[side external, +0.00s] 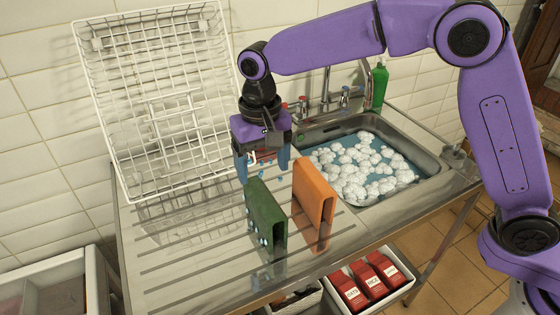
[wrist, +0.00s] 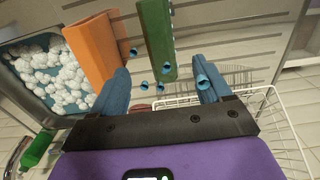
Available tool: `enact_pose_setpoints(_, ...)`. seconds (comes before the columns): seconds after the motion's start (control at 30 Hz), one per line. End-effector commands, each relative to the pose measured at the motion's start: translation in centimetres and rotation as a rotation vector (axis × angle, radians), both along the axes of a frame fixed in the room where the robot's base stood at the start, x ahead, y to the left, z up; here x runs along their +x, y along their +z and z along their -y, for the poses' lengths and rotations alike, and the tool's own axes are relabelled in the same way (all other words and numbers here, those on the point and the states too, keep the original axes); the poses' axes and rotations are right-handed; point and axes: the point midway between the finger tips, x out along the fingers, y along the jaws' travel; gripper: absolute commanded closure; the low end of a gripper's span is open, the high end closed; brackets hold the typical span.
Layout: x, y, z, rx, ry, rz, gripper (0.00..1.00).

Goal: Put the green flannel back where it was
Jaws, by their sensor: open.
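The green flannel (side external: 262,222) stands upright on the ribbed steel draining board (side external: 190,262), folded over like a narrow tent. My gripper (side external: 263,170) is above and just behind it, pointing down, its blue fingers spread with nothing between them. In the wrist view the green flannel (wrist: 156,40) lies beyond the fingertips, in line with the gap between my fingers (wrist: 160,75). I see no contact. Small blue tube-like bits (wrist: 147,86) show around the flannel and fingers; whether they are stuck on or loose I cannot tell.
An orange folded flannel (side external: 314,198) stands close to the right of the green one. A sink with foamy water (side external: 360,170) lies farther right, with taps and a green bottle (side external: 379,86) behind. A white wire rack (side external: 150,100) leans against the wall. The board's left side is clear.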

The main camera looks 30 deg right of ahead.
Motion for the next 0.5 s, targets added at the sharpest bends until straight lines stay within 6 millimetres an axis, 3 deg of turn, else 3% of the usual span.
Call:
enact_pose_setpoints(0.33, -0.2, 0.3, 0.2, 0.0, 0.01, 0.0, 0.22)
enact_pose_setpoints(0.5, -1.6, 1.0, 1.7, 0.002, 0.092, 0.003, 0.22)
